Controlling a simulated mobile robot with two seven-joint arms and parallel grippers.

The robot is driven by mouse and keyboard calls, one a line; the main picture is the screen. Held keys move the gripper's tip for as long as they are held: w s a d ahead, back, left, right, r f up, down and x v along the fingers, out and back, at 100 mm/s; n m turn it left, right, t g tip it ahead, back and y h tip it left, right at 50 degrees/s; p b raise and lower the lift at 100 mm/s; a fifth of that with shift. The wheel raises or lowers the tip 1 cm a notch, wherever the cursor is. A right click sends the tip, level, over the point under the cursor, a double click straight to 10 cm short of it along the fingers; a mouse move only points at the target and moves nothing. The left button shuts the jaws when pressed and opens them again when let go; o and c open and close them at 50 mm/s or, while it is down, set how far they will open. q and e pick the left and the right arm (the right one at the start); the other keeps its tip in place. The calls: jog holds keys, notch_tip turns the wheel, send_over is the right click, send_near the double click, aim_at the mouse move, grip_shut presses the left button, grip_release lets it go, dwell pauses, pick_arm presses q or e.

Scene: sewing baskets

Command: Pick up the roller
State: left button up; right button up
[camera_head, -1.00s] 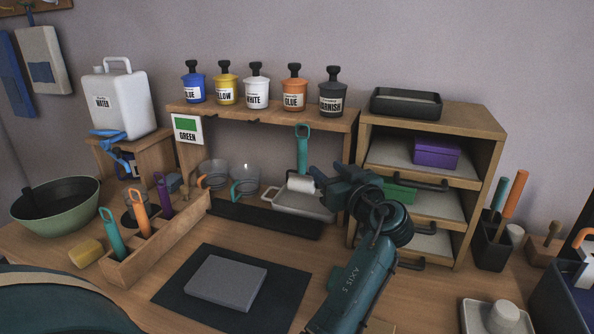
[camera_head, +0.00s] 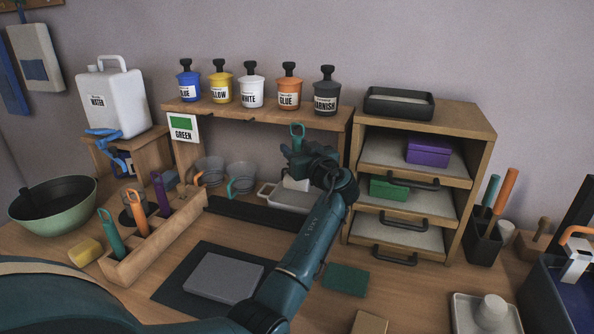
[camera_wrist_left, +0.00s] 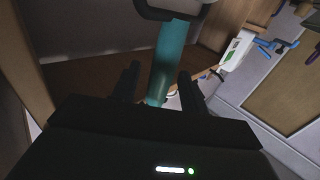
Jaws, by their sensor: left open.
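The roller has a teal handle with a loop at its top (camera_head: 297,130). Its white roller head (camera_head: 295,184) lies at a grey tray (camera_head: 293,200) under the shelf, partly hidden by my gripper. My left gripper (camera_head: 308,160) is at the handle, just below the loop. In the left wrist view, the teal handle (camera_wrist_left: 168,55) runs between the two dark fingers of my open left gripper (camera_wrist_left: 157,85). Whether either finger touches the handle I cannot tell. My right gripper is not in view.
A wooden shelf (camera_head: 251,113) with several labelled pots stands above the tray. A drawer cabinet (camera_head: 484,132) is close on the right. A wooden tool rack (camera_head: 160,239) stands on the left, and a grey block (camera_head: 222,278) lies on a dark mat in front.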

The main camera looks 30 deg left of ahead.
pick_arm(q)
jog(key=shift+w+a, duration=0.15)
jog(key=shift+c, duration=0.5)
grip_shut()
jog(key=shift+r, duration=0.1)
